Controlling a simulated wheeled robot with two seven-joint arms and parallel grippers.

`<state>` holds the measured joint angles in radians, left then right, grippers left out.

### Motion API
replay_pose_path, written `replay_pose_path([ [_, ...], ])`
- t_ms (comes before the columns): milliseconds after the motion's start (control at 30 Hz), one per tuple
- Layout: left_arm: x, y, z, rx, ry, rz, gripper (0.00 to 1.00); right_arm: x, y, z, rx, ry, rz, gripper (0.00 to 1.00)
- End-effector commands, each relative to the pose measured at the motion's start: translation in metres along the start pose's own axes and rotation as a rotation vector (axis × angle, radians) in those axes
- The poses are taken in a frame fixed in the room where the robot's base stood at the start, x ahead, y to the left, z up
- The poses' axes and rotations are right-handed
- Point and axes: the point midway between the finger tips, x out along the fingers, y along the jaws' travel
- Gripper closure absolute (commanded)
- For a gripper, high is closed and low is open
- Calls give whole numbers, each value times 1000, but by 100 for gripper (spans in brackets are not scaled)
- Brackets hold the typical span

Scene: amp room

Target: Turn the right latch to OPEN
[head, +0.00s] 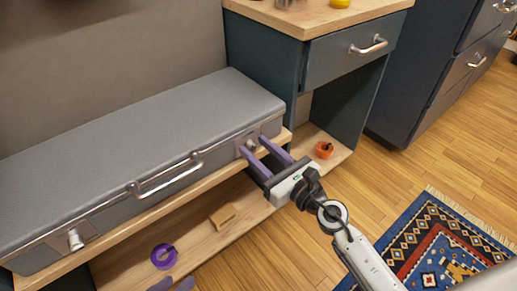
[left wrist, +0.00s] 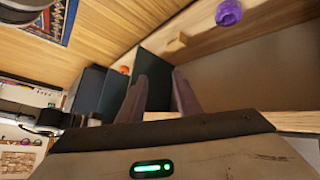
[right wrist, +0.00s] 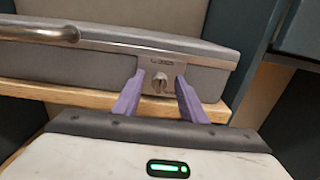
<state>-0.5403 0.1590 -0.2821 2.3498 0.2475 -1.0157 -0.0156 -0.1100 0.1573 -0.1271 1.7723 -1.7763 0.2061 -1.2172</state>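A long grey case (head: 130,130) lies shut on a wooden shelf, with a metal handle (head: 165,176) on its front. The right latch (right wrist: 160,83) is a small metal knob on a plate at the case's right end. The left latch (head: 75,240) is a similar knob at the other end. My right gripper (head: 253,145) is open and points at the right latch, its purple fingers on either side of it in the right wrist view. I cannot tell whether they touch it. My left gripper (head: 172,284) is open and empty, low at the bottom edge.
A dark desk with a drawer (head: 352,50) stands right of the case. On the lower shelf are a purple round object (head: 163,257), a wooden block (head: 222,215) and an orange cup (head: 324,149). A patterned rug (head: 430,245) lies on the floor.

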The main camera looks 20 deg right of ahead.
Motion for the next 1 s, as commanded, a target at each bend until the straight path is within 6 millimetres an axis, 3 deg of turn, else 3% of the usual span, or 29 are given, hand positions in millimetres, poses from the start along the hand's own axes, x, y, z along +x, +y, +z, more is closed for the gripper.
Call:
replay_pose_path([
  [167,0,0,0,0,0,-1,69,0,0,0,0,0,0,62],
  [400,0,0,0,0,-1,-1,69,0,0,0,0,0,0,100],
  [733,-1,0,0,2,-4,-3,69,0,0,0,46,1,0,100],
  [1000,0,-4,6,9,-35,-20,69,0,-1,1,217,1,0,100],
])
